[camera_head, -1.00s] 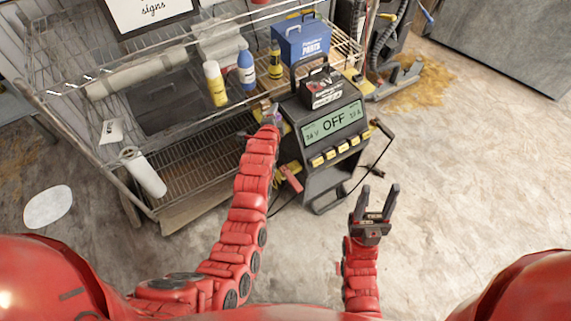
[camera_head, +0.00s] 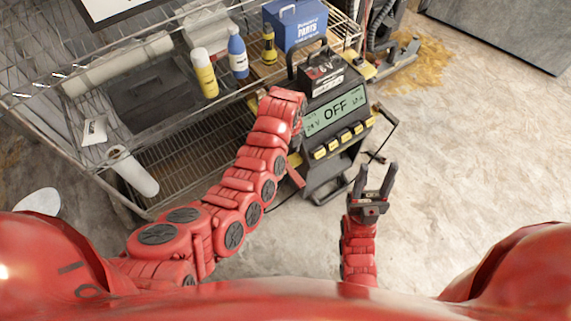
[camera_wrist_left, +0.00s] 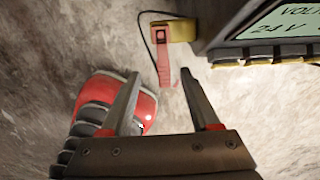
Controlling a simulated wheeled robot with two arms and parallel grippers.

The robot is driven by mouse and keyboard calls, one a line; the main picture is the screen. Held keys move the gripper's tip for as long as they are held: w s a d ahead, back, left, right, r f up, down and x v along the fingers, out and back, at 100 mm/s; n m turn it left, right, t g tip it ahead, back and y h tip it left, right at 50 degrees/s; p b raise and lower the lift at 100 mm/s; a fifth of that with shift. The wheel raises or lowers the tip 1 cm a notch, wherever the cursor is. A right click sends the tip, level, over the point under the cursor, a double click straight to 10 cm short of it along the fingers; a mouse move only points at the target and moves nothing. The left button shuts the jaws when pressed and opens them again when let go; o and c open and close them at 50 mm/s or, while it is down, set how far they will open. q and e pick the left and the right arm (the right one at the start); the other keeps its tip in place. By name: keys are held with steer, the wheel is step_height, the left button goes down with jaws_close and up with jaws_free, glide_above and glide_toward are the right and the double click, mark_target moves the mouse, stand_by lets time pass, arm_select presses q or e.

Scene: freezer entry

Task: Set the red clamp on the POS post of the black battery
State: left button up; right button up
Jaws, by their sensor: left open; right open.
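The red clamp (camera_head: 295,175) hangs at the left side of the charger (camera_head: 335,125), partly behind my left arm. In the left wrist view the red clamp (camera_wrist_left: 163,62) hangs from a yellow holder, just beyond my left gripper's fingertips. My left gripper (camera_wrist_left: 160,82) is open with nothing between its fingers; in the head view its own wrist hides it. The black battery (camera_head: 323,78) stands on top of the charger; its posts are too small to tell apart. My right gripper (camera_head: 374,180) is open and empty, in front of the charger at the right.
The charger display reads OFF. A black clamp (camera_head: 386,118) with a cable is at its right side. Behind are a wire shelf with a yellow bottle (camera_head: 205,75), a blue bottle (camera_head: 238,55) and a blue parts box (camera_head: 298,25). The floor at right is clear.

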arm_select(q)
glide_above(288, 166)
steer(key=f, duration=0.6)
steer(key=shift+s+d+b, duration=0.1)
steer(key=shift+s+b, duration=0.3)
steer(key=shift+w+f+b, duration=0.2)
steer(key=shift+f+b, duration=0.2)
steer(key=shift+f, duration=0.4)
steer(key=shift+w+f+b, duration=0.15)
steer(key=shift+f+b, duration=0.25)
steer(key=shift+f, duration=0.35)
steer(key=shift+s+f+b, duration=0.1)
steer(key=shift+f+b, duration=0.25)
steer(key=shift+f, duration=0.6)
jaws_close()
